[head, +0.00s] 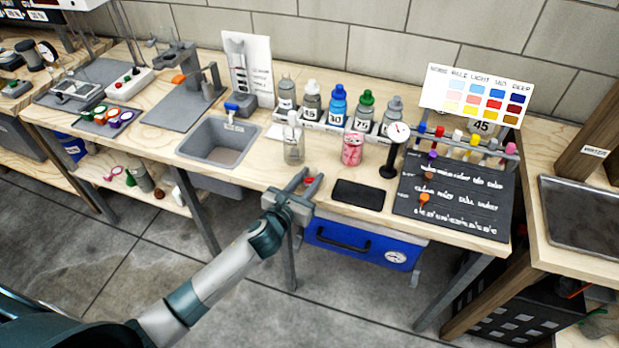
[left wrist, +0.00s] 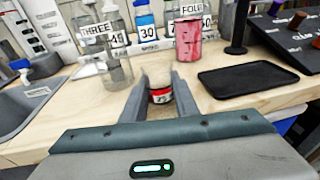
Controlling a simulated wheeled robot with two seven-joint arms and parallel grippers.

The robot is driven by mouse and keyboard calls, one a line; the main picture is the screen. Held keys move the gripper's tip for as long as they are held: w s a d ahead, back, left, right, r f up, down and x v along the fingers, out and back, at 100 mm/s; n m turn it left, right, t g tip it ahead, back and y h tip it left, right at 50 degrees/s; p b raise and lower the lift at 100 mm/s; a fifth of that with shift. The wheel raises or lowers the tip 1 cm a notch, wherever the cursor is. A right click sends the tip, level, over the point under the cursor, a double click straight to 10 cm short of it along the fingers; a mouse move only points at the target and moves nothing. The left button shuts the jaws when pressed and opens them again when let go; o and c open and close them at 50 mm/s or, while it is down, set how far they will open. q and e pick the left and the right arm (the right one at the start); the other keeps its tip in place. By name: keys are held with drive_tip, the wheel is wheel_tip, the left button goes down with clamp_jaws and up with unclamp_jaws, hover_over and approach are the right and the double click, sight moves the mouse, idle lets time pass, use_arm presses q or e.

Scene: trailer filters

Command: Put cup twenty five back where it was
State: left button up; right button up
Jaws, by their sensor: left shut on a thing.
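My left gripper (head: 306,180) is at the front edge of the wooden bench, right of the sink, shut on a small cup. In the left wrist view the cup (left wrist: 160,94) stands upright between the two fingers (left wrist: 160,100), pale above, with a red band and a small label too blurred to read surely. In the head view only a red bit of it shows between the fingers. I cannot tell whether the cup touches the bench top. My right gripper is not in view.
The sink (head: 218,141) is left.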

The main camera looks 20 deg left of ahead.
use_arm(q)
drive_tip(key=o, duration=1.1)
drive_tip(key=shift+c, duration=0.2)
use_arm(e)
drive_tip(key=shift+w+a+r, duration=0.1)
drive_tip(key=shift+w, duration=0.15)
use_arm(q)
drive_tip(key=shift+r, duration=0.1)
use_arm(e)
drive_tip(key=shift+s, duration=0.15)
use_arm(q)
drive_tip(key=shift+r, duration=0.1)
drive_tip(key=shift+s, duration=0.35)
drive_tip(key=b+v, duration=0.1)
drive_tip(key=v, duration=1)
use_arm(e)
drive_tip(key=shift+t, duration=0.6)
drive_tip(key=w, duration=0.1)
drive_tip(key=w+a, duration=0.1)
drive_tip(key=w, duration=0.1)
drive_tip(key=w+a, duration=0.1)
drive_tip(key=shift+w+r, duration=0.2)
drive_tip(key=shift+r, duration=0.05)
use_arm(q)
drive_tip(key=shift+s+a, duration=0.1)
drive_tip(key=shift+s, duration=0.05)
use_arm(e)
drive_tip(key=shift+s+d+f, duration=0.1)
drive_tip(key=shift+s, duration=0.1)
